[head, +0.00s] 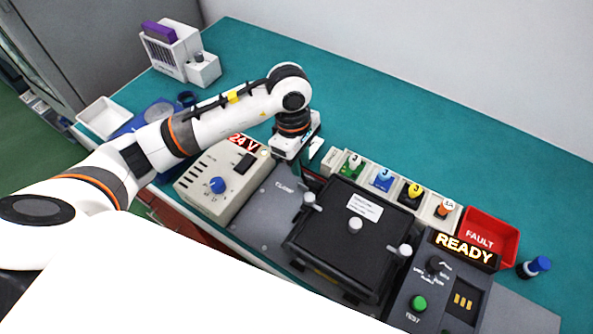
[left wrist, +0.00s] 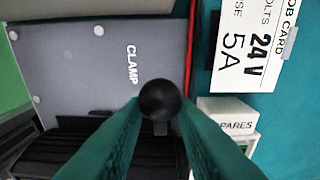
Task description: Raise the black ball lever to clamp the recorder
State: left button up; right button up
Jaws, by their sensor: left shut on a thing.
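In the left wrist view the black ball (left wrist: 160,97) of the lever sits between the two dark green fingertips of my left gripper (left wrist: 160,110), which is shut on it. The word CLAMP is printed beside it on a grey plate (left wrist: 85,65). In the head view my left gripper (head: 297,146) reaches down behind the plate (head: 262,212); its fingertips and the ball cannot be made out there. A black box-like fixture (head: 335,250) with white knobs and a label stands right of the plate. I cannot tell whether the recorder is inside. My right gripper is out of view.
A 24 V supply box (head: 193,180) stands left of the plate. Several small labelled bins (head: 327,160) line up behind the fixture, with a red FAULT tray (head: 510,238) and a READY tester (head: 398,308) to the right. The green bench behind is clear.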

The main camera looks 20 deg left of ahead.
aim_at(309, 183)
pick_arm(q)
jog(key=shift+s+d+r, duration=0.1)
jog(key=shift+d, duration=0.75)
grip_shut()
jog(key=shift+d+b, duration=0.1)
jog(key=shift+b, duration=0.2)
jog(key=shift+d, duration=0.3)
jog(key=shift+s, duration=0.1)
jog(key=o, duration=0.7)
grip_release()
jog(key=shift+r+p, duration=2.3)
jog(key=shift+r, duration=2.25)
jog(key=shift+f, duration=0.1)
